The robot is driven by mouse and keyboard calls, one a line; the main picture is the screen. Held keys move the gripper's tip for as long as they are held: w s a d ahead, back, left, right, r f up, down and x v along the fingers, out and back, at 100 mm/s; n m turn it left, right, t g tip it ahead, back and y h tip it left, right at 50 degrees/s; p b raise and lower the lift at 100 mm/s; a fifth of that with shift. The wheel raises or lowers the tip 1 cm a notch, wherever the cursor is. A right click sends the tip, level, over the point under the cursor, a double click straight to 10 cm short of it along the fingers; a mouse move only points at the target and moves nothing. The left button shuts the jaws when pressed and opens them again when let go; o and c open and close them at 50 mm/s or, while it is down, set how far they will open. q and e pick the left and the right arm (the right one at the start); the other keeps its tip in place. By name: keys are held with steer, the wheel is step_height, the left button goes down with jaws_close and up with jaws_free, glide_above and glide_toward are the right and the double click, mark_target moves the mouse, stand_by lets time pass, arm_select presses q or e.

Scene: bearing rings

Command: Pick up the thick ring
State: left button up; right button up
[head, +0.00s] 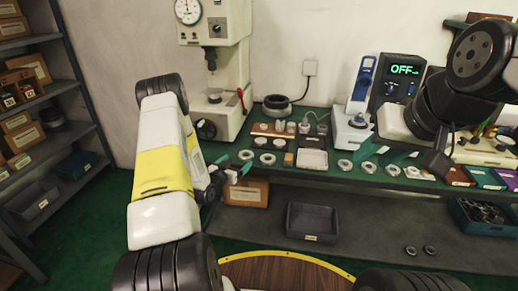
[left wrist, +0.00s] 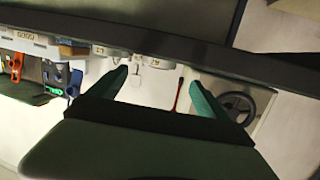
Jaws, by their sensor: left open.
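Several pale metal rings lie on the green bench, among them a front-left ring (head: 246,155), one beside it (head: 267,159) and a ring further right (head: 344,166). I cannot tell from their size here which is the thick ring. My left gripper (head: 235,163) is at the bench's front-left edge, close to the front-left ring. In the left wrist view the left gripper (left wrist: 160,88) has its green fingertips wide apart with nothing between them. My right arm comes in from the upper right; its gripper (head: 436,162) is dark and its jaw state is unclear.
A press (head: 213,70) with a handwheel stands behind my left gripper. A large dark ring (head: 277,106) sits at the back. A white tray (head: 312,159) and a blue-and-white device (head: 352,115) stand on the bench. A dark bin (head: 312,221) is below.

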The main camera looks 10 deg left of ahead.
mark_target(245, 155)
arm_select(q)
steer(key=shift+s+d+f, duration=0.15)
steer(key=shift+f, duration=0.25)
steer(key=shift+w+d+f, duration=0.1)
steer(key=shift+w, duration=0.1)
steer(key=x, duration=0.5)
steer(key=r+x, duration=0.1)
steer(key=x, duration=0.1)
steer(key=shift+w+f, duration=0.1)
steer(key=shift+w, duration=0.15)
steer(key=c, duration=1.7)
steer(key=shift+c, duration=0.9)
